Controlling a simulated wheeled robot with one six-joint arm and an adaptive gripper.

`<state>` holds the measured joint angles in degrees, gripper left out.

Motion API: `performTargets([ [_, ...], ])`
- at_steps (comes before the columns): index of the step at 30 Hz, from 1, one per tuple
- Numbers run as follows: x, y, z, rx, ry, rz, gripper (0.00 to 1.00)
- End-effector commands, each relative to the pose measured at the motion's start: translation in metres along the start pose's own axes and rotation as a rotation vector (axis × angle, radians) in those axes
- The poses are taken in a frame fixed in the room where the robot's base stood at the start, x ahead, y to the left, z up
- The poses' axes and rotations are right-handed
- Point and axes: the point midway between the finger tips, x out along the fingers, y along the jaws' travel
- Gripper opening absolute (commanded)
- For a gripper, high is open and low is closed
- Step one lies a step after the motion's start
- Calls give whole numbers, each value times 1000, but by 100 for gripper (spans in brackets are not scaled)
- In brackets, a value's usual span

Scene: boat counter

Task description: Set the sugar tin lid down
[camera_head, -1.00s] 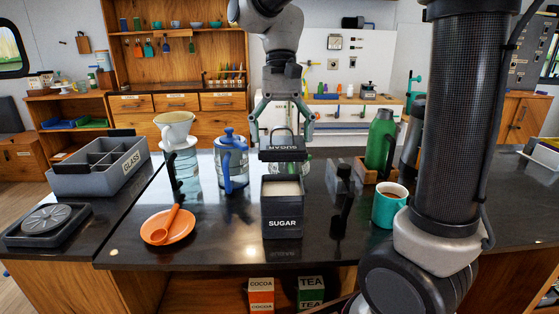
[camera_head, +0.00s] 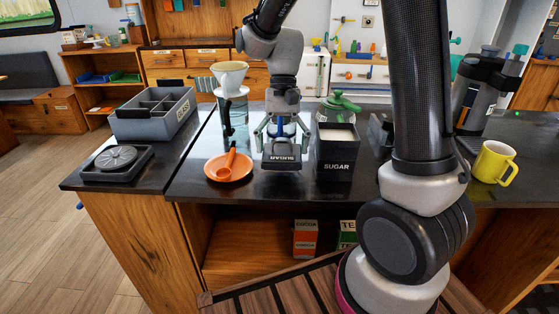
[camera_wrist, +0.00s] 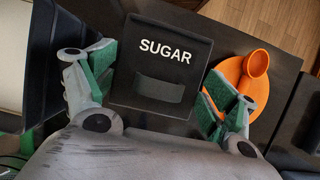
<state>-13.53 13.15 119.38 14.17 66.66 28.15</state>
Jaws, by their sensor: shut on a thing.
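The sugar tin lid (camera_head: 283,161) is a dark, flat square marked SUGAR, with a raised handle. My gripper (camera_head: 282,143) points down and is shut on the lid. In the wrist view the lid (camera_wrist: 165,45) shows between the two green-padded fingers; the exact contact is partly hidden. The lid is low at the counter's front part; I cannot tell whether it touches the counter. The open sugar tin (camera_head: 335,166), dark and full of white sugar, stands upright just right of the lid. Its dark rim (camera_wrist: 66,50) shows at the left of the wrist view.
An orange saucer (camera_head: 217,174) with an orange spoon (camera_head: 231,160) lies close left of the lid. A grey divided tray (camera_head: 150,128) stands farther left, a pour-over dripper (camera_head: 229,74) behind. A yellow mug (camera_head: 493,163) stands far right. The counter's front edge is near the lid.

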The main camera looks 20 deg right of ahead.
Motion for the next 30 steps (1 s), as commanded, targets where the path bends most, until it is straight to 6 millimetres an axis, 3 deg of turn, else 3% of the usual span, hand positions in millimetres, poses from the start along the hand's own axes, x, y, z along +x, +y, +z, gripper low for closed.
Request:
performTargets([
  [9,35,0,-14,1,-2,1,62],
  [19,38,0,-15,1,0,0,62],
  [20,38,0,-15,0,0,0,89],
  [21,37,0,-15,0,0,-1,97],
  [30,37,0,-15,0,0,0,100],
])
